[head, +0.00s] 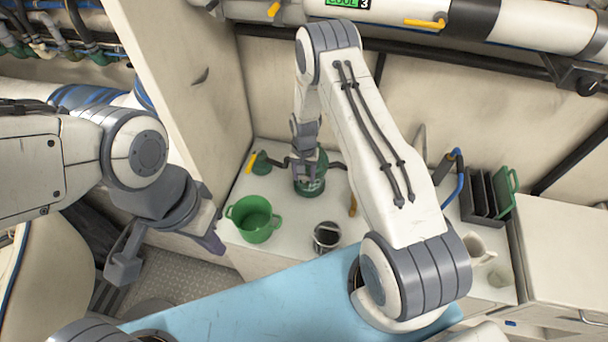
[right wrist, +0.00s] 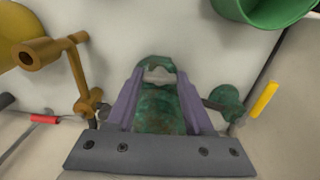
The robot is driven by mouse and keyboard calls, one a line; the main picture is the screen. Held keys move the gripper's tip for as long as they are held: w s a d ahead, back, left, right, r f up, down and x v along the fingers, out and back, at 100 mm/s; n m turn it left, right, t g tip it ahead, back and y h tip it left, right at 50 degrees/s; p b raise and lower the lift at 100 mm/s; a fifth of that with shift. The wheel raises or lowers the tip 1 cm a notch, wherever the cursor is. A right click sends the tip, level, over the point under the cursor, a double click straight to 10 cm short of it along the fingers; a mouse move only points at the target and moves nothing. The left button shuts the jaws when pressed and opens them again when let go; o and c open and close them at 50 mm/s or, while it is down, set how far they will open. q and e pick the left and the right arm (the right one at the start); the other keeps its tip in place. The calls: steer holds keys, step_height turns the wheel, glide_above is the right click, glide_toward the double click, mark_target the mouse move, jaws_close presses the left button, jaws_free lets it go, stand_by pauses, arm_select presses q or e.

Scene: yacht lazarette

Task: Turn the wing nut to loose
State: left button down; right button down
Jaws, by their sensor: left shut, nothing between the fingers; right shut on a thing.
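The wing nut (right wrist: 160,108) shows in the right wrist view as a worn, green-brown corroded piece between two purple fingers. My right gripper (right wrist: 158,95) is shut on it, one finger along each side. In the head view, my right gripper (head: 307,172) reaches down onto a green round fitting (head: 311,187) on the white counter and hides most of its top, including the wing nut. My left gripper (head: 215,246) is shut and empty, left of the green pot and well away from the fitting.
A green two-handled pot (head: 255,222) and a dark cup (head: 327,236) stand near the fitting. A yellow-handled valve (head: 251,162) is just left of it. A dark rack (head: 483,196) and pale mugs (head: 480,246) stand at the right. Pipes (head: 520,22) run along the top.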

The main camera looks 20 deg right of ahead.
mark_target(304, 176)
steer(key=n+b, duration=0.2)
steer(key=n, duration=0.1)
steer(key=shift+f, duration=0.1)
steer(key=shift+n+b, duration=0.85)
steer(key=shift+n, duration=0.55)
steer(key=shift+c, duration=1.4)
jaws_free()
step_height(304, 176, up, 11)
steer(key=b, duration=0.3)
steer(key=shift+f, duration=0.15)
